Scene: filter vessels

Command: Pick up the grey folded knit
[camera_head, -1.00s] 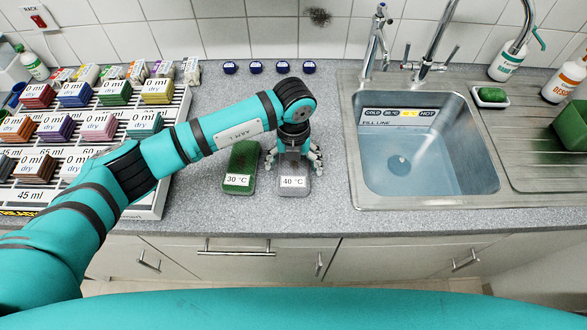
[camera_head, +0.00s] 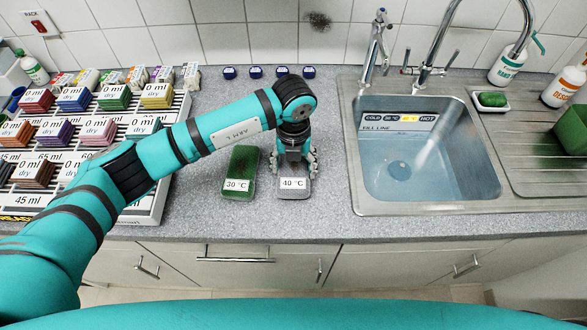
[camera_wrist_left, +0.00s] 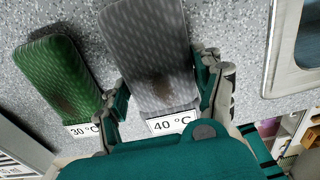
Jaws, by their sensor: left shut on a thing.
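The grey folded knit (camera_head: 294,189) lies on the speckled counter left of the sink, with a "40 °C" label at its near end. My left gripper (camera_head: 294,164) is over it, pointing down, with its fingers shut on the knit's two long sides. The left wrist view shows the grey knit (camera_wrist_left: 150,50) between the two fingers (camera_wrist_left: 163,92), with a dark brownish patch on its top. I cannot tell whether the knit is clear of the counter. My right gripper is not in view.
A green folded knit (camera_head: 240,170) labelled "30 °C" lies close on the left. A rack (camera_head: 150,205) of colored blocks stands further left. A sink (camera_head: 425,165) holding water is on the right. Several blue-topped caps (camera_head: 255,72) line the back.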

